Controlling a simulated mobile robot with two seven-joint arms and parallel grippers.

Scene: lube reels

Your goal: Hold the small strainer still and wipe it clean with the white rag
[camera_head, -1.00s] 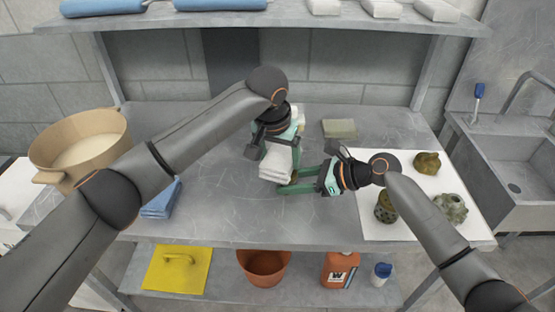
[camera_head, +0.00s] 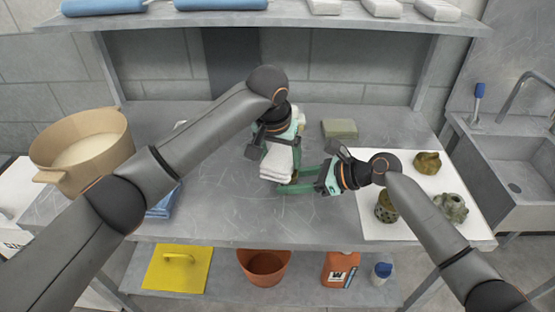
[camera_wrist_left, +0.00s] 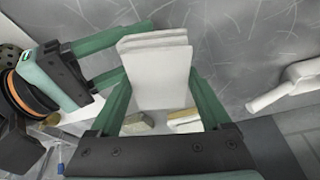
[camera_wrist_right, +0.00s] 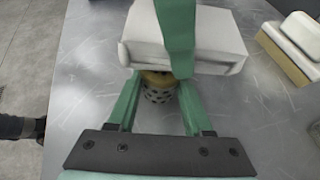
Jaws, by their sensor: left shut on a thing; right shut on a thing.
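My left gripper (camera_head: 281,158) is shut on the folded white rag (camera_head: 276,164) above the middle of the bench. The rag also shows between its fingers in the left wrist view (camera_wrist_left: 157,72). My right gripper (camera_head: 292,182) comes in low from the right, its fingers just below the rag. In the right wrist view it is shut on the small strainer (camera_wrist_right: 159,88), a perforated metal cylinder with a brass-coloured top. The rag (camera_wrist_right: 212,42) lies across the strainer's top end there, and whether they touch is unclear. The strainer is hidden in the head view.
A white mat (camera_head: 375,227) at right bears a dirty perforated cylinder (camera_head: 386,207), a brass-coloured part (camera_head: 427,163) and a greenish housing (camera_head: 452,207). A greenish block (camera_head: 340,129) lies behind. A tan basin (camera_head: 80,145) and blue cloth (camera_head: 163,204) are left. The front middle is clear.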

